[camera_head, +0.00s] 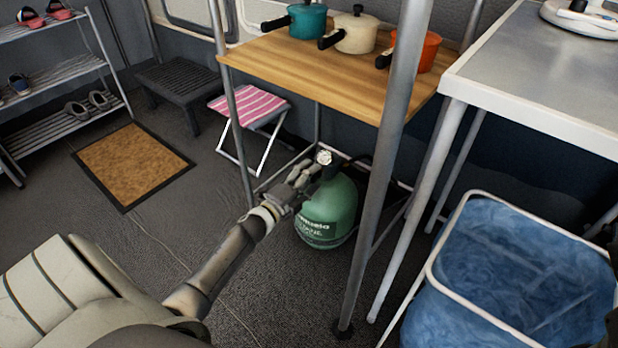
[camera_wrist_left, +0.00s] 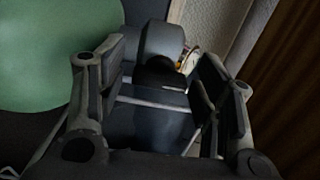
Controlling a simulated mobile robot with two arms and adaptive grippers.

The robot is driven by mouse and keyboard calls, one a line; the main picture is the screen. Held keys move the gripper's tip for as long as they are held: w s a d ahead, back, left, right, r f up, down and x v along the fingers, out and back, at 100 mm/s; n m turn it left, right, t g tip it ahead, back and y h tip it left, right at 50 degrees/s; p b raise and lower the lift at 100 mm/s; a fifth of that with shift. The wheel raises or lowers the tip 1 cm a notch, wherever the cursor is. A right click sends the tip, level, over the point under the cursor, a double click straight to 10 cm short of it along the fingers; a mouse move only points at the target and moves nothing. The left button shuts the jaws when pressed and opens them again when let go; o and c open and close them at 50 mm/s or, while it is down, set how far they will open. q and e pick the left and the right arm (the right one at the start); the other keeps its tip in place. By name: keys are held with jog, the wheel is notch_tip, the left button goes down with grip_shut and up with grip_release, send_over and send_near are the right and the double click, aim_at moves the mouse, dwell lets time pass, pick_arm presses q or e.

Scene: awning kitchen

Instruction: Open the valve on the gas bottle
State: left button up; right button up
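The green gas bottle (camera_head: 328,212) stands on the floor under the wooden shelf table. Its valve (camera_head: 324,158), with a pale round top, is on the neck. My left gripper (camera_head: 308,175) is at the upper left side of the bottle, close to the valve. In the left wrist view the bottle (camera_wrist_left: 45,50) fills the upper left. There my left gripper (camera_wrist_left: 155,80) has its fingers spread apart. A dark round valve part (camera_wrist_left: 162,42) shows between and beyond the fingertips, with a small round dial-like piece beside it. I cannot tell whether a finger touches it. My right gripper is out of view.
The wooden table (camera_head: 290,60) with several pots stands above the bottle; its metal leg (camera_head: 372,190) rises just right of it. A blue-lined bin (camera_head: 520,270) is at the right. A pink striped stool (camera_head: 248,105) stands behind left.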

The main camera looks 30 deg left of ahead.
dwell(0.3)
pick_arm(q)
jog(key=s, duration=1.2)
jog(key=shift+a, duration=0.45)
